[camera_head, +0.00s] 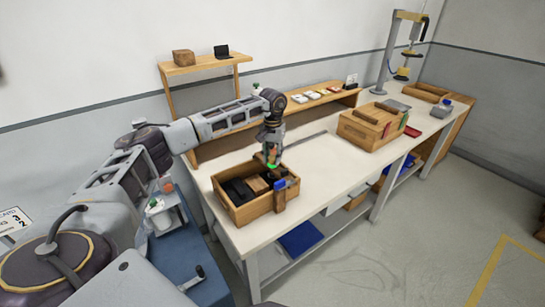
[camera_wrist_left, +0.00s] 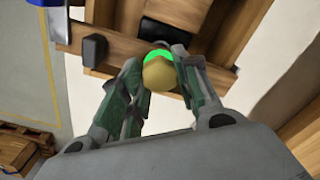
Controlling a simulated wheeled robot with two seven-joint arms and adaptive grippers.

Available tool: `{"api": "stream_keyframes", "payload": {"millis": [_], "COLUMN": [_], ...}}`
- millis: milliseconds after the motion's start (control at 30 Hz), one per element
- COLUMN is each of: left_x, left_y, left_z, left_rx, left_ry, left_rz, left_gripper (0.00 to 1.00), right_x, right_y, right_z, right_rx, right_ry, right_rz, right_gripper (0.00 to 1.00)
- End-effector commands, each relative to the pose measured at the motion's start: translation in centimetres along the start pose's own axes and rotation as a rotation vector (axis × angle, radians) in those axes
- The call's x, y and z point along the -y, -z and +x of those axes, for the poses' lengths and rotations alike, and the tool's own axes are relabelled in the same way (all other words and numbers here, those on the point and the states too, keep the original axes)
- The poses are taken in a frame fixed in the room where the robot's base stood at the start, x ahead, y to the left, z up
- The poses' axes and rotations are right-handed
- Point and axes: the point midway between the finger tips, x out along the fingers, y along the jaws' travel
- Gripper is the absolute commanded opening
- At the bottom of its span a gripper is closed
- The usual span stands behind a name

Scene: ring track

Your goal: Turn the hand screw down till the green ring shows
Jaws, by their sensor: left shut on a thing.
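In the left wrist view, the hand screw's round yellow-olive knob (camera_wrist_left: 160,74) sits between the fingers of my left gripper (camera_wrist_left: 154,72). A bright green band (camera_wrist_left: 157,54) shows along the knob's far edge, against a black part and a wooden bar. My gripper is shut on the knob. The screw's shaft is hidden. My right gripper is not in view.
The box holds dark blocks, with a blue piece (camera_head: 280,184) at its right end. A low shelf (camera_head: 322,100) runs along the wall. Bench space between box and crate is mostly clear.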

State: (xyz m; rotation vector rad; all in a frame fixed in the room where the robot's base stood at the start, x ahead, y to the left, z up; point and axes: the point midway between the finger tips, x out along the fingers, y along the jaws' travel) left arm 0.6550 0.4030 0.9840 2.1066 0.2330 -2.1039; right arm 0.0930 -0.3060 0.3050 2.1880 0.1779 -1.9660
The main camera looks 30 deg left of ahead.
Motion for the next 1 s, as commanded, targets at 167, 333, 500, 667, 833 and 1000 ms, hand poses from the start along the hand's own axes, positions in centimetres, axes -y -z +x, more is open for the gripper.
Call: {"api": "stream_keyframes", "payload": {"millis": [167, 333, 500, 667, 833, 1000], "left_x": [0.0, 0.0, 0.0, 0.0, 0.0, 0.0], "left_y": [0.0, 0.0, 0.0, 0.0, 0.0, 0.0], "left_z": [0.0, 0.1, 0.1, 0.0, 0.0, -0.4], "left_rx": [0.001, 0.002, 0.002, 0.001, 0.001, 0.0], "left_ry": [0.0, 0.0, 0.0, 0.0, 0.0, 0.0], "left_rz": [0.003, 0.003, 0.002, 0.002, 0.002, 0.002], "left_gripper": [0.08, 0.08, 0.51, 0.55, 0.55, 0.55], "right_x": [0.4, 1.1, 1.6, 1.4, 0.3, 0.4], "right_y": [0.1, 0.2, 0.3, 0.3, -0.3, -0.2], "right_z": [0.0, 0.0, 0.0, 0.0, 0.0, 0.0], "right_rx": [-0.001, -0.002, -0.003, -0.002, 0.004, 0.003], "right_ry": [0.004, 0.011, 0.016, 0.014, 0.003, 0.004], "right_rz": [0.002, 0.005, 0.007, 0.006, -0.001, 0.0], "right_gripper": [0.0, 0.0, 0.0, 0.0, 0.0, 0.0]}}
